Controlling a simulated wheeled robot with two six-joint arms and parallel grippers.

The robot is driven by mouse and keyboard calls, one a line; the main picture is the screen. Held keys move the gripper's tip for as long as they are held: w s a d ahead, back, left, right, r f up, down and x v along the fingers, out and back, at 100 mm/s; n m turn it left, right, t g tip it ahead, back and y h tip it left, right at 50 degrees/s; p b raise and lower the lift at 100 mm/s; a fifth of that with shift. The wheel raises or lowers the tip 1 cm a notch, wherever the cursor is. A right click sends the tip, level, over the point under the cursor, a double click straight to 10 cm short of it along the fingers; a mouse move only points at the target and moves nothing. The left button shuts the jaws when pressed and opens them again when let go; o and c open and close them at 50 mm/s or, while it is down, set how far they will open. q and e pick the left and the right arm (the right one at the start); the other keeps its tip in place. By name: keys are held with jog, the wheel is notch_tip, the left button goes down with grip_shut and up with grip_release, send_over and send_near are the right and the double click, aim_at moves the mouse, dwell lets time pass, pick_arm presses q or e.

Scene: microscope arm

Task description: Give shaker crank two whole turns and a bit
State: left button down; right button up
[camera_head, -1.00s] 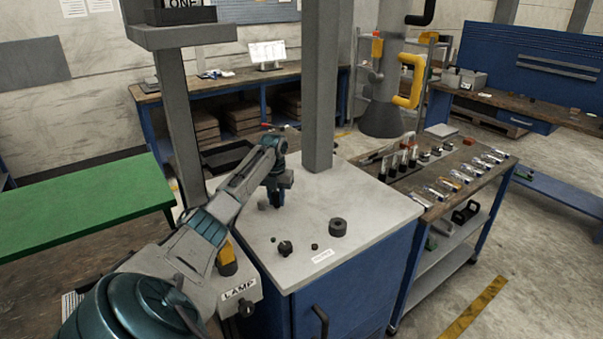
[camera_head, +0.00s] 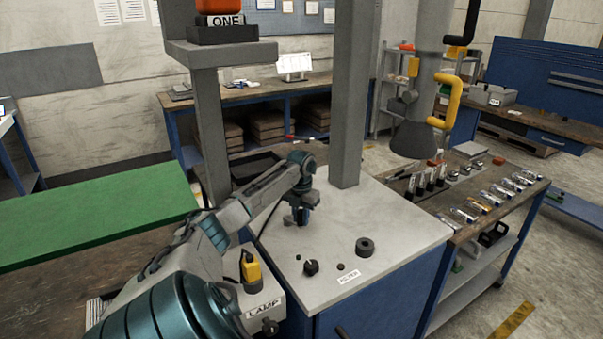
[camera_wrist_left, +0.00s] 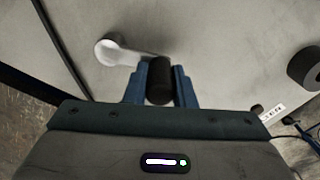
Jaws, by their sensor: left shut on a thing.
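The shaker crank shows in the left wrist view as a round pale hub (camera_wrist_left: 110,50), a thin arm and a dark upright handle (camera_wrist_left: 160,80). My left gripper (camera_wrist_left: 159,88) is shut on that handle, with one blue finger on each side. In the head view, my left gripper (camera_head: 298,220) points down at the grey top (camera_head: 400,215) of the blue cabinet, and it and the wrist mostly hide the crank. My right gripper is in neither view.
On the cabinet top are a dark knob (camera_head: 311,267), a dark ring (camera_head: 365,247) and a small white label (camera_head: 348,277). A grey post (camera_head: 350,100) rises behind my gripper. A lamp box (camera_head: 262,305) stands at the front left. A cart of tubes (camera_head: 480,203) is at the right.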

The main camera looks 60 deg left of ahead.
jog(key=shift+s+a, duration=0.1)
pick_arm(q)
jog(key=c, duration=1.2)
grip_release()
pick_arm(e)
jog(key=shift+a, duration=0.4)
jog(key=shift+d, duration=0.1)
pick_arm(q)
jog(key=shift+r, duration=0.15)
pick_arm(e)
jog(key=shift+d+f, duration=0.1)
